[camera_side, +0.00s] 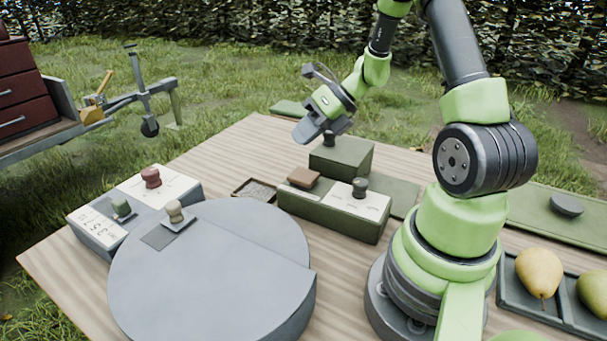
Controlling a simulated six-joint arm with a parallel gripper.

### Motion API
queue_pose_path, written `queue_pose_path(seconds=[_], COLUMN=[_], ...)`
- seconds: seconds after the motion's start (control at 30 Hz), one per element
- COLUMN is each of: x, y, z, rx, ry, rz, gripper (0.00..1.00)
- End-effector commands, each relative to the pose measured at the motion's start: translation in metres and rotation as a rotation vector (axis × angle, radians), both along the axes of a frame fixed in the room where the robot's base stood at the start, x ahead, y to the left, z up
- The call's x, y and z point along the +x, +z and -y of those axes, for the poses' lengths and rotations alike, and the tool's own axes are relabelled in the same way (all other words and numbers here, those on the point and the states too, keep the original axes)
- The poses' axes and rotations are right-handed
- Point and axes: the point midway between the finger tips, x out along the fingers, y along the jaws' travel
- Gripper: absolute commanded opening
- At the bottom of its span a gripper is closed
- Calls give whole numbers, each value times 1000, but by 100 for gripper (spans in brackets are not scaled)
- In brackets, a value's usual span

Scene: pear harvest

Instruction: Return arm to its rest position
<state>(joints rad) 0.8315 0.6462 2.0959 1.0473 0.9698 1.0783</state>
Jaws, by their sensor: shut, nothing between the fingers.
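My gripper (318,128) is at the upper middle of the side view, pointing down and to the left. It is shut with nothing between its fingers. It is above the far part of the table, just over or beside the dark knob (329,138) on the taller green block (341,157). I cannot tell whether it touches the knob. My arm reaches up out of the picture and back down to the gripper.
A lower green box (330,213) with a white top carries a dark stamp-like knob (360,187) and a brown block (303,177). A round grey platform (215,275) fills the front left. A grey box (97,234) with knobs stands behind it. Pears (540,272) lie in a tray at right.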

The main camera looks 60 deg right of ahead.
Motion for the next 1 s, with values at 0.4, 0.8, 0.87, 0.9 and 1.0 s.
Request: queue_pose_path(seconds=[0.4,0.8,0.87,0.9,1.0], x=[-3,-81,-95,-104,-122], y=[49,138,145,149,156], z=[-47,-148,-155,-158,-161], rx=[-280,-1159,-1295,-1380,-1571], ry=[417,1627,1783,1875,2066], rz=[144,629,697,736,816], gripper=[0,0,0,0,0])
